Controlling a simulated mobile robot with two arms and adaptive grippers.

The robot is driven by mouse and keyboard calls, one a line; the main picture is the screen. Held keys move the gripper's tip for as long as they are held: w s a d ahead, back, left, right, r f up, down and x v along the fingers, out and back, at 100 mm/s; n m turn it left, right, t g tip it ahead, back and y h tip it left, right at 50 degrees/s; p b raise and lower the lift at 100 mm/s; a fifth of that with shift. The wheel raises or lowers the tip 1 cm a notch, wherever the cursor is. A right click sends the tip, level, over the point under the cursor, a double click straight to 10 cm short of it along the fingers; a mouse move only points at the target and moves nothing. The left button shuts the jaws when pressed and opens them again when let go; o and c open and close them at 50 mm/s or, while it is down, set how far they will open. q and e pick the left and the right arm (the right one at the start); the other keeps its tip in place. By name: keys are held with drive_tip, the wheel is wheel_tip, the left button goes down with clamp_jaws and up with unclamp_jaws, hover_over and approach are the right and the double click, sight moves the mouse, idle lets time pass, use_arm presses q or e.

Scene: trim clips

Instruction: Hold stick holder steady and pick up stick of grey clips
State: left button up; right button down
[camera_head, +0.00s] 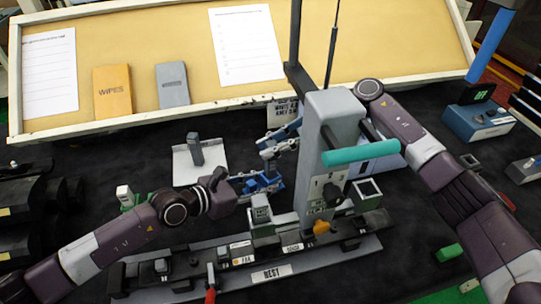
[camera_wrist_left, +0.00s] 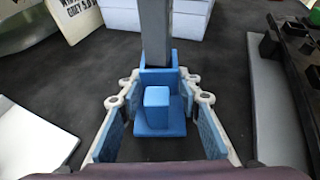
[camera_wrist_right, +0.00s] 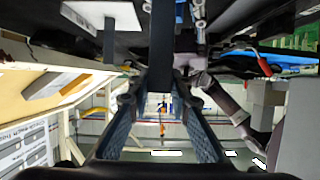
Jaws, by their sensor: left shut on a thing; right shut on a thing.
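The blue stick holder (camera_head: 266,182) stands on the dark table left of the grey machine. In the left wrist view the holder (camera_wrist_left: 157,108) sits between the pads of my left gripper (camera_wrist_left: 159,78), whose tips are shut on its sides. A dark grey stick (camera_wrist_left: 156,30) rises upright from its back part. My right gripper (camera_head: 272,143) is above the left one, shut on the stick. In the right wrist view the stick (camera_wrist_right: 161,45) runs between the fingertips of my right gripper (camera_wrist_right: 160,85). The stick's separate clips cannot be made out.
A grey press-like machine (camera_head: 322,120) with a teal handle (camera_head: 360,151) stands close right of both grippers. A long fixture rail (camera_head: 215,270) lies in front. A white plate with a grey upright block (camera_head: 195,150) is to the left. A tilted board (camera_head: 130,50) stands behind.

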use_arm(q)
drive_tip(key=shift+f, duration=0.1)
use_arm(e)
wheel_tip(320, 180, up, 7)
drive_tip(key=shift+f, duration=0.15)
use_arm(q)
drive_tip(key=o, duration=1.3)
drive_tip(key=shift+a, duration=0.1)
drive_tip(key=v, duration=1.2)
